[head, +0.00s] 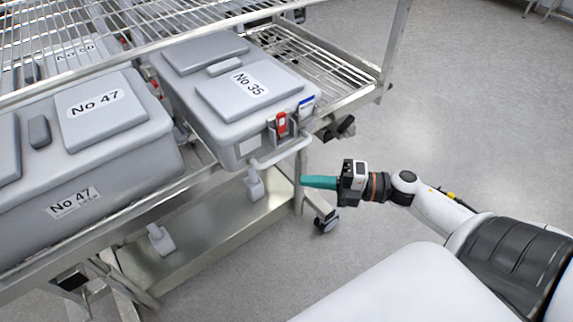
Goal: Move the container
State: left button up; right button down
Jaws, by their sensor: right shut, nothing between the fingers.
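A grey lidded container labelled No 35 (228,98) sits on the wire shelf of a metal rack, at the top middle of the head view. It has a red and a blue tag on its front and a pale handle bar (280,153) at its front lower edge. My right gripper (304,182), with teal fingers, is shut and empty. It appears just right of and below the handle, and I see no contact with the container. My left gripper is not in view.
A larger grey container labelled No 47 (85,150) stands left of No 35. A wire shelf (150,35) runs above both. The rack's post (397,40) and caster (326,222) are near. Open grey floor (480,110) lies to the right.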

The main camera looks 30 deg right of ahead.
aim_at(263, 169)
jog(key=w+a, duration=0.3)
jog(key=w, duration=0.3)
jog(key=shift+p, duration=0.35)
jog(key=shift+d, duration=0.1)
